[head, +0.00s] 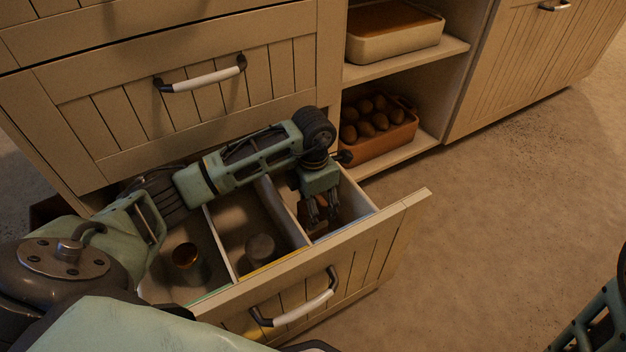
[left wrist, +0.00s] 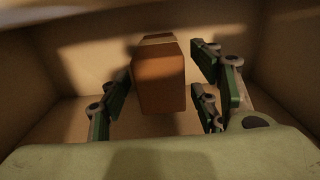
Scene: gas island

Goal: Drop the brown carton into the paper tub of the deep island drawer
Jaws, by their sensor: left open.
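The brown carton (left wrist: 158,82) stands between the spread fingers of my left gripper (left wrist: 165,95) in the left wrist view. Gaps show beside it, wider on the right. In the head view my left gripper (head: 320,212) points down into the right-hand tub (head: 352,203) of the open drawer (head: 300,285), and the carton is mostly hidden behind the fingers. Tub walls surround the carton in the wrist view (left wrist: 85,60); I cannot tell whether it rests on the floor. Which tub is for paper cannot be read.
Open shelves at the right hold a baking dish (head: 400,40) and a crate of round brown items (head: 385,137). The floor (head: 500,220) right of the drawer is clear.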

